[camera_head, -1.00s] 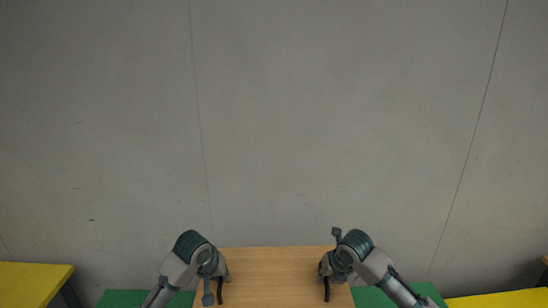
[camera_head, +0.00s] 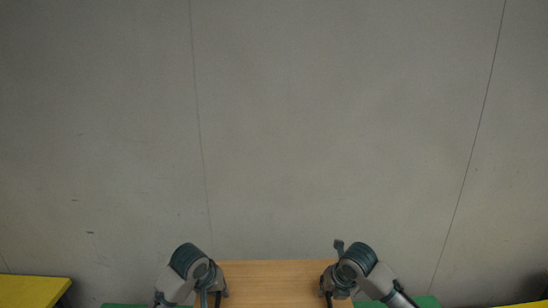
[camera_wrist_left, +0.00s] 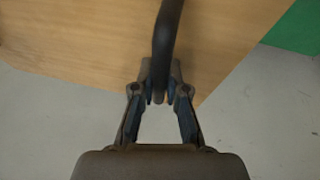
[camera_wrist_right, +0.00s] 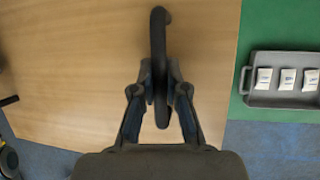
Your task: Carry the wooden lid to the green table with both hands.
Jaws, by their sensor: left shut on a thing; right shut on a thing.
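The wooden lid (camera_head: 270,282) is a light brown board, cut off by the bottom edge of the head view. My left gripper (camera_wrist_left: 160,88) is shut on a black handle (camera_wrist_left: 168,30) of the lid. My right gripper (camera_wrist_right: 160,88) is shut on another black handle (camera_wrist_right: 158,30) at the lid's other side. The green table shows beside the lid in the left wrist view (camera_wrist_left: 298,28) and the right wrist view (camera_wrist_right: 285,25). It also shows at both sides in the head view (camera_head: 425,301). I cannot tell whether the lid touches the table.
A grey tray (camera_wrist_right: 283,99) with three white packets visible stands on the green table, right of the lid in the right wrist view. Yellow tables stand at the lower left (camera_head: 33,291) and lower right (camera_head: 522,304). A bare grey wall (camera_head: 300,130) fills the background.

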